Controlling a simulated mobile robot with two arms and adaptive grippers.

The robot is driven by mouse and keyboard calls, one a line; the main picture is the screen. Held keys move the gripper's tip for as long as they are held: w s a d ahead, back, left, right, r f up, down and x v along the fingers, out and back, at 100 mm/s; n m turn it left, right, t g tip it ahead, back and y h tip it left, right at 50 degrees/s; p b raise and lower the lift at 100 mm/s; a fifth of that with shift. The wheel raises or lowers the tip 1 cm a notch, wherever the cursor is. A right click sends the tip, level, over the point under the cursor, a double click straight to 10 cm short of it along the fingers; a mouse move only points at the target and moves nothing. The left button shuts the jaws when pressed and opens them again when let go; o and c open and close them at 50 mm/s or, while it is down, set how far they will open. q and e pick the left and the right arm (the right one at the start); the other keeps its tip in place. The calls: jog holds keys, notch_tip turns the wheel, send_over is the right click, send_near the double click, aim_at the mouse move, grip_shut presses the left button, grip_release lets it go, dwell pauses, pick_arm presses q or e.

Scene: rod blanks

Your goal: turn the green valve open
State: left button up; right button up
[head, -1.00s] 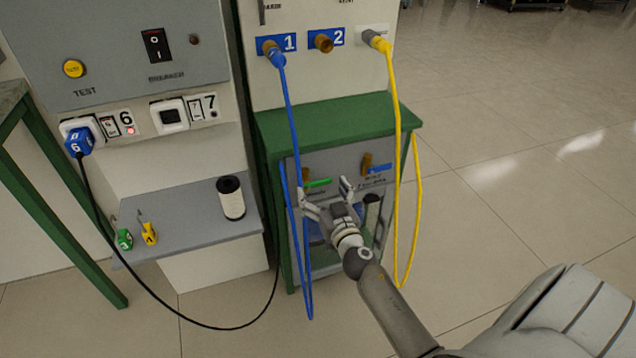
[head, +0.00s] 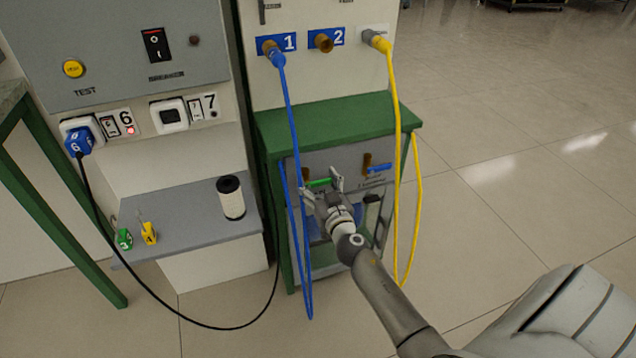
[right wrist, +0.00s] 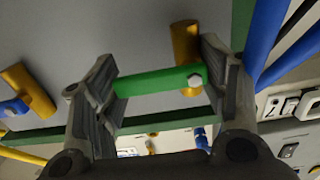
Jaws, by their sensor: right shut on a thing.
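The green valve handle (head: 319,183) is on the grey panel under the green bench top, lying roughly level, crosswise to its upright brass body. In the right wrist view the green handle (right wrist: 160,82) runs lengthwise between the two fingers of my right gripper (right wrist: 165,95), with its bolted end by the right finger and the brass body (right wrist: 186,45) behind it. In the head view my right gripper (head: 321,187) is at the valve, shut on the handle, and covers part of the panel below. My left gripper is not in view.
A blue-handled valve (head: 379,168) sits to the right on the same panel. A blue hose (head: 292,130) hangs just left of my gripper, and a yellow hose (head: 398,130) hangs to the right. The green bench top (head: 335,122) is above the gripper.

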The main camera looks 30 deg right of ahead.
aim_at(302, 169)
jog(key=shift+n, duration=0.4)
jog(key=n, duration=0.2)
jog(key=shift+a+r+n, duration=0.1)
jog(key=shift+r+n, duration=0.2)
jog(key=shift+r, duration=0.1)
jog(key=n, duration=0.3)
jog(key=r+n, duration=0.1)
jog(key=shift+a+n+p, duration=0.25)
jog(key=shift+n+p, duration=0.05)
jog(key=shift+p, duration=0.05)
jog(key=shift+w+a+r+n, duration=0.1)
jog(key=shift+a+n, duration=0.05)
jog(key=shift+n, duration=0.75)
jog(key=n, duration=0.3)
jog(key=shift+w+a+r+n, duration=0.1)
jog(key=shift+a+r+n, duration=0.05)
jog(key=shift+a+n, duration=0.2)
jog(key=shift+a+r+n, duration=0.1)
jog(key=shift+a+n, duration=0.2)
jog(key=shift+n, duration=0.85)
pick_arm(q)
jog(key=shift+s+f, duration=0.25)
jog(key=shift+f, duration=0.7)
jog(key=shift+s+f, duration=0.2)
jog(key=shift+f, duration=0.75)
pick_arm(e)
jog(key=shift+w+a+n, duration=0.1)
jog(key=shift+a+n, duration=0.15)
jog(key=shift+n, duration=0.85)
